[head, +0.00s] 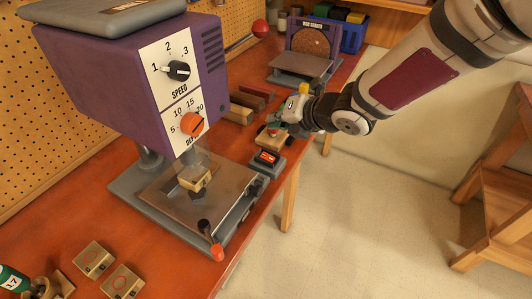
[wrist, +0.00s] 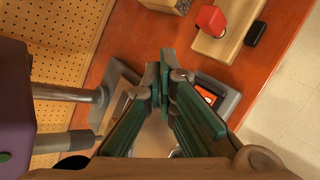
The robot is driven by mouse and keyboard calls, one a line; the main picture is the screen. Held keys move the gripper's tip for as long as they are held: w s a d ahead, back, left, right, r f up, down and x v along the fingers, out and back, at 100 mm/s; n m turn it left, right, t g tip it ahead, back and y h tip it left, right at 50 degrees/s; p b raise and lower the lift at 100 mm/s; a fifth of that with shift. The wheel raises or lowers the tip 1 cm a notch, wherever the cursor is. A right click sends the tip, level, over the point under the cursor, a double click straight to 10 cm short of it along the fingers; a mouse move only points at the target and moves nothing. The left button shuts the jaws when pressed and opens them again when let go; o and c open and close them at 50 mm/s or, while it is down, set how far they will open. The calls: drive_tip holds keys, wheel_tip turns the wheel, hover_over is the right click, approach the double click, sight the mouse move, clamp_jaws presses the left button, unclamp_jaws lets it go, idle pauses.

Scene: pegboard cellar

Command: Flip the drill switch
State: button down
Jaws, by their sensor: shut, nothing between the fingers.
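The purple drill press (head: 130,75) stands at the left of the head view, with a SPEED dial and an orange DEPTH dial on its face. The drill switch (head: 267,161) is a dark grey box with a red rocker, near the table's right edge, right of the press's base. In the wrist view the switch (wrist: 212,93) is just right of my fingers, partly hidden by them. My gripper (head: 277,127) is shut and empty, above the table and behind the switch in the head view. Its green fingers (wrist: 166,68) meet in the wrist view. I cannot tell which way the rocker is set.
A wooden block with a red knob (wrist: 226,32) lies beyond the switch. The press's table (head: 225,180) holds a small wooden block (head: 196,178), with a red-tipped lever in front. Two marked blocks lie front left. A disc sander (head: 309,50) stands at the back.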

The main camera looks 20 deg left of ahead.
drive_tip(key=b, duration=0.4)
hover_over(269, 155)
drive_tip(key=f, duration=0.6)
drive_tip(key=shift+d+f, duration=0.15)
drive_tip(key=shift+d, duration=0.15)
drive_tip(key=shift+a+f+b, duration=0.25)
drive_tip(key=shift+f+b, duration=0.9)
drive_tip(key=shift+b, duration=0.05)
drive_tip(key=shift+a+f+b, duration=0.1)
drive_tip(key=shift+f+b, duration=0.6)
drive_tip(key=shift+b, duration=0.5)
idle(0.5)
drive_tip(key=shift+r, duration=0.1)
drive_tip(key=shift+r+p, duration=0.35)
drive_tip(key=shift+r, duration=0.3)
drive_tip(key=shift+s+d+r+p, duration=0.1)
drive_tip(key=shift+d+r+p, duration=0.1)
drive_tip(key=shift+r+p, duration=0.55)
drive_tip(key=shift+w+d+r+p, duration=0.15)
drive_tip(key=shift+r+p, duration=0.4)
drive_tip(key=shift+r, duration=0.35)
drive_tip(key=shift+s+d+r+p, duration=0.15)
drive_tip(key=shift+d+r+p, duration=0.05)
drive_tip(key=shift+r+p, duration=0.55)
